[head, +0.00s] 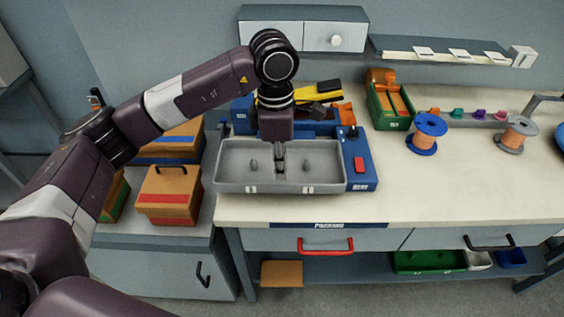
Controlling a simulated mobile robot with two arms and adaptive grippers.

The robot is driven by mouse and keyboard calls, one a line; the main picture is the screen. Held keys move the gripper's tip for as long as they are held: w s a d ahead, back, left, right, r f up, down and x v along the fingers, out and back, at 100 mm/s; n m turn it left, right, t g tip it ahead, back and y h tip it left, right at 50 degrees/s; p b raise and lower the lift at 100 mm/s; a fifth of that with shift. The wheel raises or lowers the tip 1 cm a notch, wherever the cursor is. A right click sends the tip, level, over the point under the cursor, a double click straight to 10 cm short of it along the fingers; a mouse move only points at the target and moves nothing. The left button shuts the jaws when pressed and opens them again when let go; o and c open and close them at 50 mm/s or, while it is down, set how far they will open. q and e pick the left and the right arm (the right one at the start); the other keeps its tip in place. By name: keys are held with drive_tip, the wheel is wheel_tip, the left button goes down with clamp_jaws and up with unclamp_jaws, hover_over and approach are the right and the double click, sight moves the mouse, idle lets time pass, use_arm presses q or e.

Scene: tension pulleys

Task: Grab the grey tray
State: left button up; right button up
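The grey tray (230,176) is a shallow rectangular tray on the left part of the pale workbench, near its front edge. A few small grey pegs stand up inside it. My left gripper (279,163) points straight down over the middle of the tray, its fingers at or inside the tray's area. The fingers are small and dark here, and their opening and any contact with the tray cannot be made out. My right gripper is not in view.
A blue device with a red button (358,165) stands against the tray's right side. Orange boxes (168,194) are at the left. A green holder (388,108) and spools (427,133) are to the right. The bench front right is clear.

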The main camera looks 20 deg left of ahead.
sight(276, 184)
use_arm(q)
drive_tip(key=shift+w+a+y, duration=0.15)
drive_tip(key=shift+a+y, duration=0.15)
drive_tip(key=shift+a, duration=0.35)
drive_tip(key=shift+a+f, duration=0.1)
drive_tip(key=shift+f, duration=0.2)
wheel_tip(276, 184, down, 7)
drive_tip(key=p, duration=0.3)
drive_tip(key=shift+r, duration=0.15)
clamp_jaws()
drive_tip(key=shift+r, duration=0.15)
